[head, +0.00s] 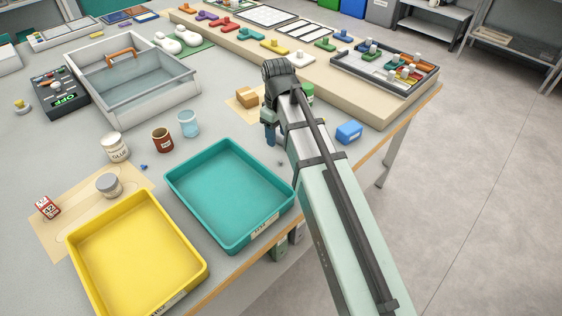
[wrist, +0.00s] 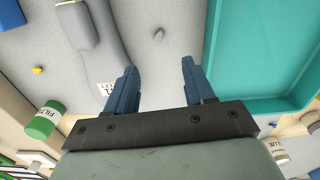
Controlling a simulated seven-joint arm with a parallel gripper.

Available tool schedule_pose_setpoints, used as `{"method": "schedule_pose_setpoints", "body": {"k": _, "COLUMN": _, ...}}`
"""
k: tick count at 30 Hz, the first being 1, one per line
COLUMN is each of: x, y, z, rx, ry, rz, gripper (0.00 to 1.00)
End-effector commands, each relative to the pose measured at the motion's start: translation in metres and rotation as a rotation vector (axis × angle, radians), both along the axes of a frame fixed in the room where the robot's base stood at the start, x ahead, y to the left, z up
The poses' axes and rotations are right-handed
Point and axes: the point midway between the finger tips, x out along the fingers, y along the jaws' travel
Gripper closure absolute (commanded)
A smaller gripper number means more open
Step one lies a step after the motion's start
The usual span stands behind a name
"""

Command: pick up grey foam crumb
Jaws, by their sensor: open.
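The grey foam crumb (wrist: 158,33) is a small bit on the grey tabletop in the wrist view, between the teal tray and a grey tool. A tiny speck beside the teal tray in the head view (head: 281,163) appears to be the same crumb. My gripper (wrist: 160,70) is open and empty, its two blue fingers apart. The crumb appears beyond the fingertips, roughly in line with the gap between them. In the head view my gripper (head: 271,138) points down over the table near the tray's far corner.
The teal tray (wrist: 211,50) stands close on the right in the wrist view. The grey labelled tool (wrist: 103,60), a yellow bit (wrist: 37,70) and a green filter can (wrist: 44,120) lie on the left. A blue block (head: 349,132) sits near the table's right edge.

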Motion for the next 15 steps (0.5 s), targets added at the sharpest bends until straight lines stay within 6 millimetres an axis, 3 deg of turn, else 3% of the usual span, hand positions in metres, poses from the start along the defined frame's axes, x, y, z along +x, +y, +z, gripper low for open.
{"method": "schedule_pose_setpoints", "body": {"k": 6, "x": -0.001, "y": -0.001, "z": -0.029, "rx": 0.000, "ry": 0.001, "rz": 0.000, "gripper": 0.47}}
{"method": "schedule_pose_setpoints", "body": {"k": 15, "x": 0.000, "y": -0.001, "z": -0.045, "rx": 0.000, "ry": 0.000, "rz": -0.001, "gripper": 0.47}}
